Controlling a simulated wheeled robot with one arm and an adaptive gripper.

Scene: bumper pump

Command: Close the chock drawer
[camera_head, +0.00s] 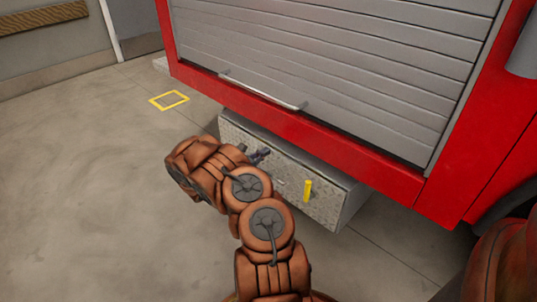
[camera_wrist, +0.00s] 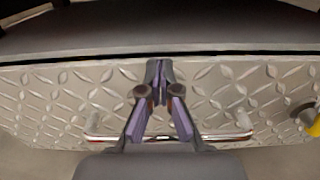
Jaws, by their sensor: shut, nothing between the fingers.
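The chock drawer (camera_head: 236,133) is a grey diamond-plate box front under the red sill of the truck, with a yellow latch (camera_head: 307,190) on its right part. Its plate fills much of the wrist view (camera_wrist: 235,92), with a chrome bar handle (camera_wrist: 215,138) low on it. How far the drawer stands out is hard to tell. My gripper (camera_head: 264,154) is shut and empty at the drawer front. In the wrist view its fingertips (camera_wrist: 159,65) meet over the plate near the top edge, above the handle; contact is unclear.
The grey roller shutter (camera_head: 330,60) with its bar handle (camera_head: 260,92) is above the drawer. The red truck body (camera_head: 450,195) continues right towards a dark wheel. The concrete floor (camera_head: 90,190) is clear at left, with a yellow painted square (camera_head: 169,100).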

